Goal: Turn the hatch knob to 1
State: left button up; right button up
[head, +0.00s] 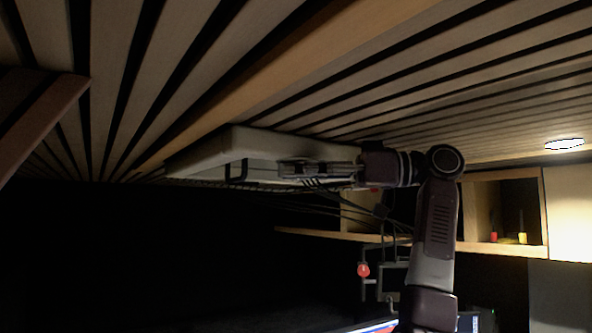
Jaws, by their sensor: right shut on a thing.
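The roof hatch (205,150) is a pale, thick-framed panel set in the slatted ceiling, in the middle of the head view. A dark bracket-like handle (237,171) shows at its near left side. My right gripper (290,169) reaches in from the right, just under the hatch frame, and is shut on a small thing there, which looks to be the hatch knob. The fingers hide the knob, so its setting and any number marks cannot be read. My left gripper is out of view.
The slatted wooden ceiling is close above my right arm. A wooden shelf (500,246) with small red and yellow items is at the right, near a lit ceiling lamp (564,144). A red object (363,270) hangs below. The lower left is dark.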

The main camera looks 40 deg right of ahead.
jog(key=shift+r, duration=0.1)
jog(key=o, duration=1.2)
jog(key=shift+d, duration=0.1)
jog(key=v, duration=1.2)
